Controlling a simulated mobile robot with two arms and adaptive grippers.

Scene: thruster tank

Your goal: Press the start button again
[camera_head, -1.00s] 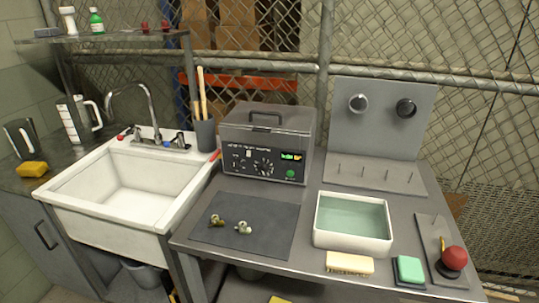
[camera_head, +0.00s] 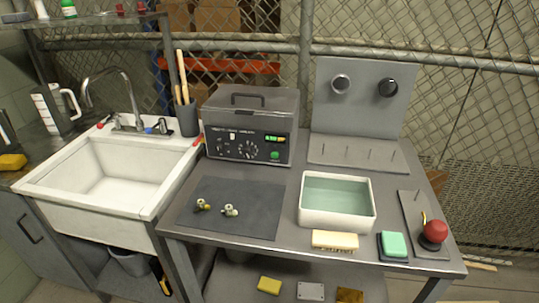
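The grey box-shaped machine (camera_head: 250,127) with a lid and top handle stands at the back of the metal table. Its front panel has a dial (camera_head: 248,149), a small display with lit green and red-orange marks (camera_head: 275,139), and a round green button (camera_head: 275,155) low on the right, which I take for the start button. The lid looks closed. Neither of my grippers shows in the head view, and nothing covers the front panel.
A dark mat (camera_head: 235,208) with two small brass fittings lies before the machine. A white basin of greenish liquid (camera_head: 337,219), a brush (camera_head: 335,240), a green sponge (camera_head: 394,245) and a red knob (camera_head: 435,231) stand right. A sink (camera_head: 110,180) is left.

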